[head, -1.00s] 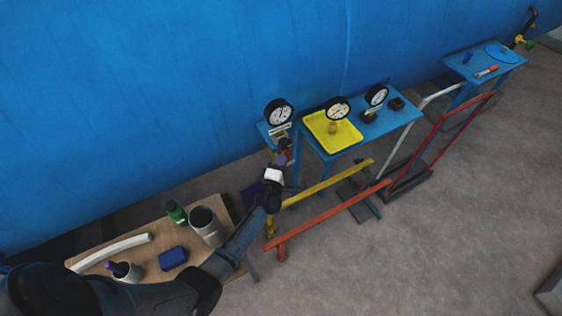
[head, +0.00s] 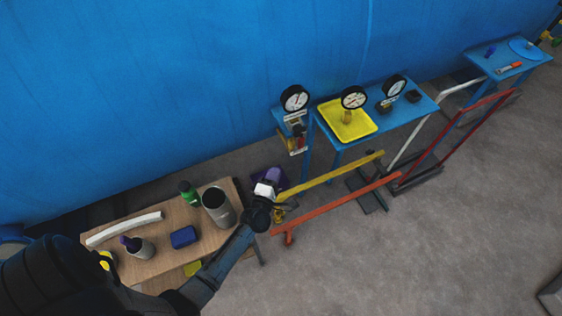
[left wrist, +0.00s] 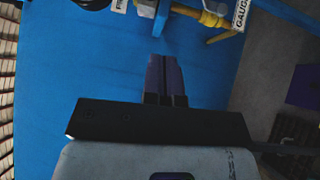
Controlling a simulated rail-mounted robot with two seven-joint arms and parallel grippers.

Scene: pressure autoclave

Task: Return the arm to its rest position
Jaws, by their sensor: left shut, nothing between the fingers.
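My left gripper (head: 272,176) shows in the head view at the end of my left arm, which reaches in from the lower left. It hangs between the wooden table and the gauge stand, clear of both. In the left wrist view its two dark fingers (left wrist: 165,78) lie together with nothing between them. Beyond them are the blue vessel wall (left wrist: 60,60) and yellow fittings (left wrist: 208,17) with a partly cut-off "GAUGE" label. My right gripper is in neither view.
A wooden table (head: 150,205) holds a grey cylinder (head: 218,205), a green bottle, a blue box and a white curved piece. A blue table (head: 412,108) carries a yellow tray (head: 328,116) and gauges. Yellow and orange rails (head: 335,205) stand right of my gripper. Open floor lies lower right.

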